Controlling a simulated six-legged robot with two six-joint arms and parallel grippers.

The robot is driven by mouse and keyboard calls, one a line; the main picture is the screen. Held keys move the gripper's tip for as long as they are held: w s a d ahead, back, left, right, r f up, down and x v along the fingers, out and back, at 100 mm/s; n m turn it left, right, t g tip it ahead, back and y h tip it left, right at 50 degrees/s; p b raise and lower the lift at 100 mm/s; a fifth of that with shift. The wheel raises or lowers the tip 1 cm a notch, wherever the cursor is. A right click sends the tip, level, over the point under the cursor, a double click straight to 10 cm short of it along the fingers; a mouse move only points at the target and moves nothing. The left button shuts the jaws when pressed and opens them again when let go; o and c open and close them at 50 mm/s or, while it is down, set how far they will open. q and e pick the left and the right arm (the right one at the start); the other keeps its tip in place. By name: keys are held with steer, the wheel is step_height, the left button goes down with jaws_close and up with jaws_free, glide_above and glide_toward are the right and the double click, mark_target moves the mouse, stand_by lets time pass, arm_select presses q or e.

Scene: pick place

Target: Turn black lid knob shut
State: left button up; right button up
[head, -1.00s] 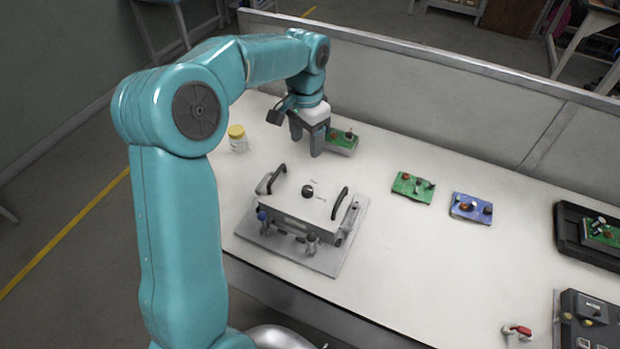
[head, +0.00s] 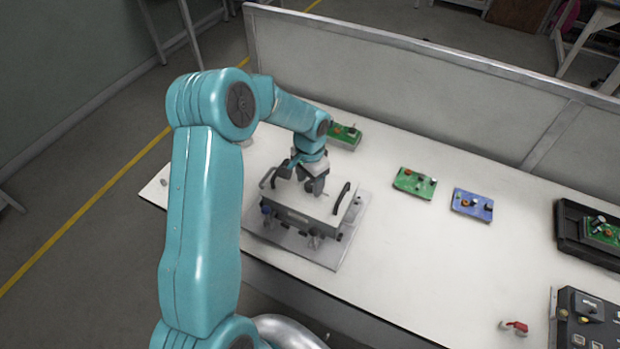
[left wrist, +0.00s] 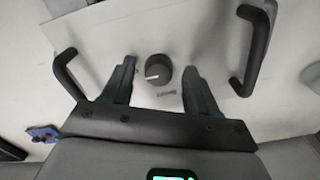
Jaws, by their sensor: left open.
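The black lid knob (left wrist: 158,70) shows in the left wrist view on a white lid (left wrist: 200,30), with a pale pointer mark on it. In the head view the lid (head: 325,206) tops a grey box, and my gripper hides the knob. My left gripper (head: 312,190) is right above the lid. In the left wrist view its fingers (left wrist: 158,88) are open, one on each side of the knob, with gaps between. I cannot tell how far the fingertips are above the lid. My right gripper is not in view.
Black handles (left wrist: 256,50) stand on both sides of the lid. The box sits on a grey plate (head: 345,250). Green boards (head: 415,183), a blue board (head: 472,205), a black tray (head: 570,250) and a red-handled part (head: 515,327) lie to the right. The table between is clear.

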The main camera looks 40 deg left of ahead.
arm_select(q)
steer(key=shift+d+r, duration=0.1)
steer(key=shift+d, duration=0.1)
steer(key=shift+a, duration=0.1)
steer(key=c, duration=1)
steer(key=shift+c, duration=0.2)
steer(key=n+b, duration=0.1)
steer(key=b, duration=0.1)
steer(key=n+b, duration=0.1)
steer(key=n, duration=0.1)
steer(key=shift+f+b, duration=0.25)
steer(key=shift+b, duration=0.1)
steer(key=n+b, duration=0.3)
steer(key=n, duration=0.1)
steer(key=shift+n, duration=0.4)
steer(key=n+b, duration=0.3)
steer(key=n, duration=0.2)
steer(key=shift+r, duration=0.1)
steer(key=n+b, duration=0.2)
steer(key=n, duration=0.3)
steer(key=shift+r, duration=0.1)
